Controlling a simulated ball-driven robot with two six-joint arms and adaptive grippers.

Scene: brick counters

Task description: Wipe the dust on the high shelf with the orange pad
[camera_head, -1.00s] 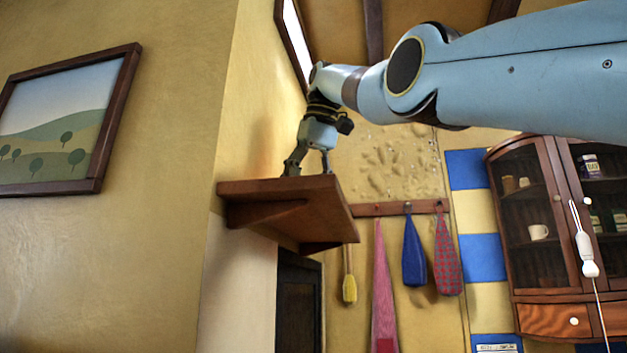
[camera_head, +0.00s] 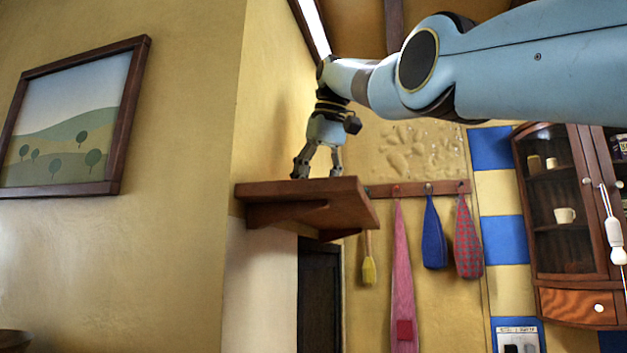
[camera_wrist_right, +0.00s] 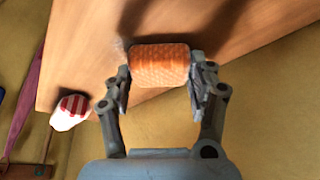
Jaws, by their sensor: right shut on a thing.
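The high shelf (camera_head: 300,192) is a brown wooden board on the wall, seen from below in the head view. Its top (camera_wrist_right: 85,45) shows in the right wrist view. My right gripper (camera_head: 317,176) is over the shelf, fingers pointing down to its top. In the right wrist view my right gripper (camera_wrist_right: 159,82) is shut on the orange pad (camera_wrist_right: 160,65), a textured block, at or just above the board. I cannot tell if it touches. A faint greyish patch, perhaps dust, lies on the board left of the pad. The head view hides the pad and the shelf top. My left gripper is not in view.
A framed picture (camera_head: 70,120) hangs on the left wall. Below and right of the shelf, cloths and a yellow brush (camera_head: 369,270) hang from a peg rail (camera_head: 415,188). A glass-door cabinet (camera_head: 560,215) stands at right. A red-striped thing (camera_wrist_right: 70,111) is near the shelf edge.

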